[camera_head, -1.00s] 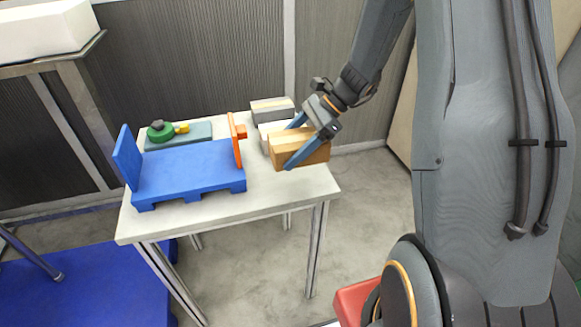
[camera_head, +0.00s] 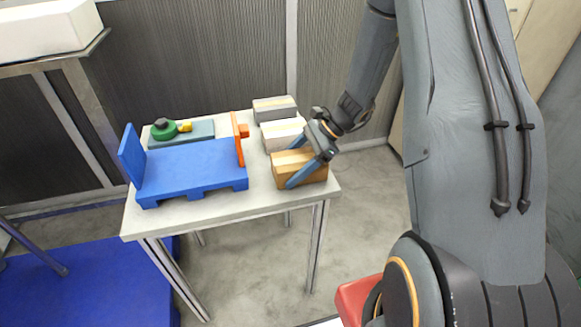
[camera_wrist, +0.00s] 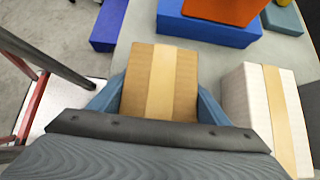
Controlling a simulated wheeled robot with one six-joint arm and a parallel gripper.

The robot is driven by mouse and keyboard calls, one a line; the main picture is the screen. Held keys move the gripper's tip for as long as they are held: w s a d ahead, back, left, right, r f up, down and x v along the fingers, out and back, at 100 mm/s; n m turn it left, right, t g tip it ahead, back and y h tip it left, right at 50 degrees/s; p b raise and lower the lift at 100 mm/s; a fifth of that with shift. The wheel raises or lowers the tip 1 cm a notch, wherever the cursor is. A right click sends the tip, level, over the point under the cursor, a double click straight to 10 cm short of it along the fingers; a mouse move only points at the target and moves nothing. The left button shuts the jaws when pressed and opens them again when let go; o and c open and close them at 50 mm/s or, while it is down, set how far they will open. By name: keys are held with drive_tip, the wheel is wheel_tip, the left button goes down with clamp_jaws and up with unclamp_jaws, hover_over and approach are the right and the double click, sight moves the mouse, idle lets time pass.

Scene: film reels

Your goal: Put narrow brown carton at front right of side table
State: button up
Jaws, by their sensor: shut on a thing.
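The narrow brown carton (camera_head: 299,173), with a pale tape strip, is at the front right of the side table (camera_head: 200,211) in the head view. My gripper (camera_head: 304,172) is shut on it, one blue finger across its near face. In the wrist view the carton (camera_wrist: 160,84) lies between the two blue fingers (camera_wrist: 158,100). In the head view its underside appears at or very near the tabletop; I cannot tell whether it bears on it.
A white carton (camera_head: 282,134) and a grey carton (camera_head: 274,109) stand behind it. A blue rack (camera_head: 195,168) with an orange part (camera_head: 239,140) fills the table's left and middle. A teal block (camera_head: 195,133) with green and yellow pieces lies at the back left.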

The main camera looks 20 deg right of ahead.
drive_tip(key=o, duration=1.3)
drive_tip(key=shift+f, duration=0.1)
drive_tip(key=shift+o, duration=0.2)
drive_tip(key=shift+d+r, duration=0.2)
drive_tip(key=shift+r, duration=0.1)
drive_tip(key=b+v, duration=0.2)
drive_tip(key=v, duration=0.8)
drive_tip(key=shift+d+r+b, duration=0.3)
drive_tip(key=shift+d+r, duration=0.1)
drive_tip(key=shift+r, duration=0.1)
drive_tip(key=s+a+n+h, duration=0.3)
drive_tip(key=s+n+h, duration=0.1)
drive_tip(key=s+n, duration=0.4)
drive_tip(key=s+a+r+n+h, duration=0.1)
drive_tip(key=s+a+n+h, duration=0.1)
drive_tip(key=s+n+h, duration=0.3)
drive_tip(key=shift+s+a+n+t, duration=0.3)
drive_tip(key=shift+s+a+n, duration=0.1)
drive_tip(key=shift+s+n, duration=1.95)
drive_tip(key=shift+w, duration=0.3)
